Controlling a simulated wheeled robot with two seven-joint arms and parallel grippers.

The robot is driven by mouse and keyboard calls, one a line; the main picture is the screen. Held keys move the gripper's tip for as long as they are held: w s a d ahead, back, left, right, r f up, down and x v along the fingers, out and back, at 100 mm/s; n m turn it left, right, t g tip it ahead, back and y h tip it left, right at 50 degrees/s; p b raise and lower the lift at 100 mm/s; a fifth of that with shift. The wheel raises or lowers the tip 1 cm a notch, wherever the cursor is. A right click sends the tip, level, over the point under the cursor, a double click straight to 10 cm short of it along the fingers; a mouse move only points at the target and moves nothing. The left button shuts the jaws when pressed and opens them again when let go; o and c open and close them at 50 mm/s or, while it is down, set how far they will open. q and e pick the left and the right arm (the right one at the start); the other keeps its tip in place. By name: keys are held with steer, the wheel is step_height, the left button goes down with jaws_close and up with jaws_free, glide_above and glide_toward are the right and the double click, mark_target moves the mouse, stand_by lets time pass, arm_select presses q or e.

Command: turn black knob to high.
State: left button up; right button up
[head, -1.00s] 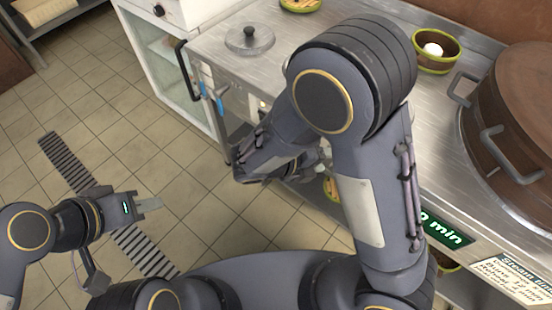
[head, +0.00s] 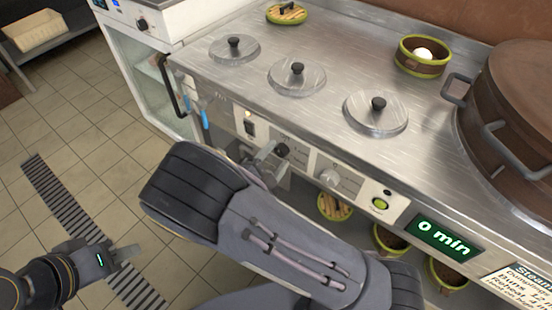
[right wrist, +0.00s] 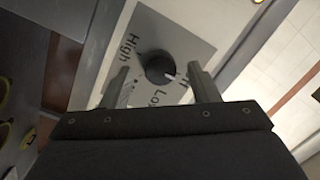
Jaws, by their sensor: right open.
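The black knob (head: 282,150) is on the stove's front panel, left of a silver knob (head: 329,178). In the right wrist view the black knob (right wrist: 155,66) sits on a grey plate lettered High at upper left and Low below. The knob's white mark points right, toward that hidden label. My right gripper (right wrist: 159,75) is open, with one fingertip on either side of the knob; contact is not visible. My left gripper (head: 124,253) is low at the left over the floor, its jaw gap unclear.
The green display (head: 444,238) reads 0 min. Several lidded wells and a large brown pot (head: 510,110) are on the steel top. Small bowls stand below the panel.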

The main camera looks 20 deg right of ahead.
steer(key=shift+w+d, duration=0.25)
steer(key=c, duration=1)
